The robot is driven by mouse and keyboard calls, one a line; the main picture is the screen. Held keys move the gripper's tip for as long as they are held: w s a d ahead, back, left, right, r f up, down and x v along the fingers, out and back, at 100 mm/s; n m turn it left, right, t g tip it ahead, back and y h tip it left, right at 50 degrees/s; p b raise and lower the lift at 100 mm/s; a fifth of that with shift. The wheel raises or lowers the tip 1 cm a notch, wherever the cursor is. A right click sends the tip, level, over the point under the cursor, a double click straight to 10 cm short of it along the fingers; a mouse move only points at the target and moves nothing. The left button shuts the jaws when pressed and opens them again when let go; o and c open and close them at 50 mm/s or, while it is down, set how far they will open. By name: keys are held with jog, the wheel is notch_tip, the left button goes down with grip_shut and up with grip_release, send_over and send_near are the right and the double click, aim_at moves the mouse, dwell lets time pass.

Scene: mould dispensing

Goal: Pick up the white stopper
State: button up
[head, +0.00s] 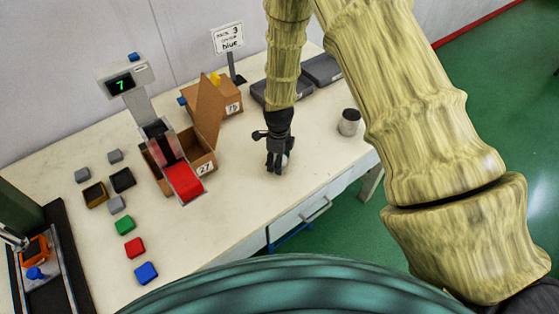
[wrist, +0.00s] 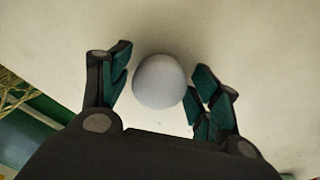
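The white stopper (wrist: 158,82) shows in the wrist view as a rounded pale shape on the white table. My gripper (wrist: 163,88) is open, with one finger on each side of it. In the head view my gripper (head: 276,165) points down at the table. A small pale part of the stopper (head: 287,157) shows beside the fingers; the rest is hidden behind them.
A grey metal cup (head: 349,122) stands to the right. An open cardboard box (head: 203,160) marked 27 and a dispenser (head: 132,85) reading 7 stand left. Coloured blocks, including a blue one (head: 146,272), lie at front left. The table (head: 240,205) is clear in front of my gripper.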

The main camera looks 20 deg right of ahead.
jog(key=c, duration=0.6)
jog(key=shift+r, duration=0.1)
